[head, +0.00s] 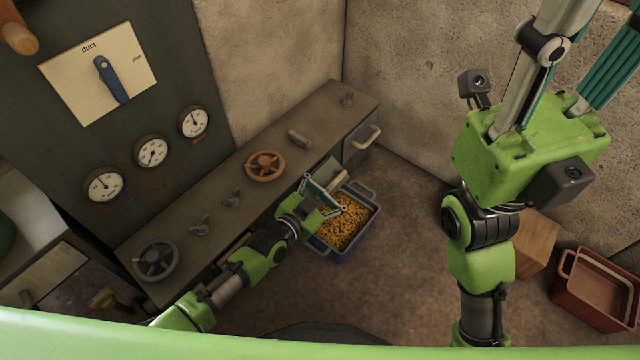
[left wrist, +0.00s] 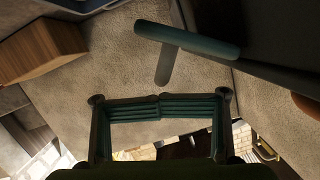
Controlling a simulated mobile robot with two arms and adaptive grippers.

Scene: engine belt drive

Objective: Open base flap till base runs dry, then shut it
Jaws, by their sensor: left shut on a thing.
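A blue crate (head: 366,222) stands on the floor before the bench, holding a heap of yellow grain-like pieces (head: 345,228). My left gripper (head: 328,190) reaches over its far left side, by a pale part low on the bench front (head: 329,171). Its teal fingers meet in the left wrist view (left wrist: 160,108), and a bar-shaped handle (left wrist: 187,40) shows beyond them. The gripped part is mostly hidden; it appears to be the flap handle. My right gripper (head: 580,50) is raised, empty, with its fingers apart and tips out of frame. Any flow is hidden.
The bench (head: 225,195) carries an orange handwheel (head: 265,166), a grey handwheel (head: 156,260) and small levers. Above are three gauges and a "duct" panel (head: 100,75) with a blue lever. A wooden box (head: 536,245) and red bin (head: 595,290) stand right. Mid floor is clear.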

